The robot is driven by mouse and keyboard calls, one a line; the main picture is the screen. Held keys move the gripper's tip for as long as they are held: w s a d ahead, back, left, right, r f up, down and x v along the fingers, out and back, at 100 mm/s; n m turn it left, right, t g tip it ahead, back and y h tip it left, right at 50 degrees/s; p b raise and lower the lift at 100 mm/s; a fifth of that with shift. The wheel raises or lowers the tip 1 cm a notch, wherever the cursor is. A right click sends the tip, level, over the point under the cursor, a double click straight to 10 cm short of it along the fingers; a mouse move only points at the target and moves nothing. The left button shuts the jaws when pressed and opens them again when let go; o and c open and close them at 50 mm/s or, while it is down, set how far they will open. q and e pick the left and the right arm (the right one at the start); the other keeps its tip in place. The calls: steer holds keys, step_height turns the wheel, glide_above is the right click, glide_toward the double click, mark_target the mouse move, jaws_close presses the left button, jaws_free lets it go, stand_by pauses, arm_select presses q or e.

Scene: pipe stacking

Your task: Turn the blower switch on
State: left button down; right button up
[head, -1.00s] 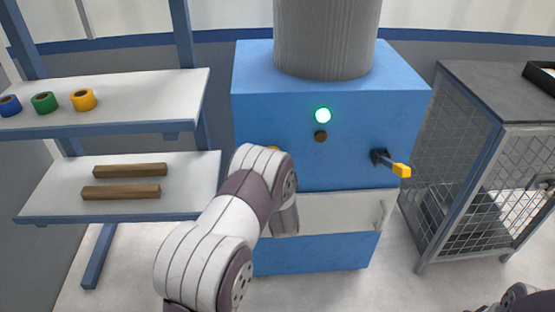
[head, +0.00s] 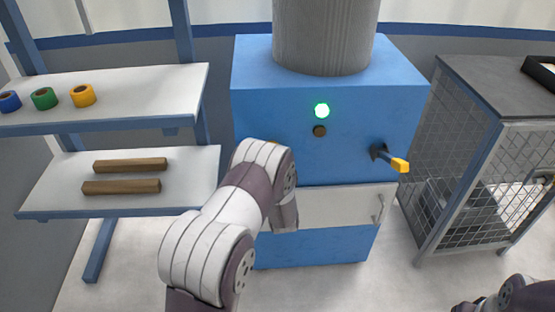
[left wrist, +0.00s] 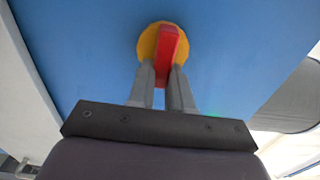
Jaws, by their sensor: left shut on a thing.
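The blower switch is a red handle (left wrist: 170,42) on a round yellow plate (left wrist: 148,45), fixed to the blue face of the machine (head: 290,165). In the left wrist view my left gripper (left wrist: 163,75) has its two grey fingers closed on the lower part of the red handle, which leans slightly. In the head view my left arm hides this gripper and nearly all of the switch. A green lamp (head: 322,110) glows on the machine front, above a dark round button (head: 320,131). My right gripper is out of view.
A lever with a yellow grip (head: 399,165) juts from the machine's right side, above a white door (head: 340,208). A shelf (head: 190,85) with tape rolls and wooden bars stands left. A mesh cage cabinet (head: 475,185) stands right. Floor between is clear.

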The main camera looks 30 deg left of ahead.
arm_select(q)
steer(key=c, duration=1)
jaws_free()
steer(key=shift+c, duration=0.2)
steer(key=p+v, duration=0.1)
steer(key=v, duration=1.1)
steer(key=shift+s, duration=0.4)
steer(key=shift+d, duration=0.15)
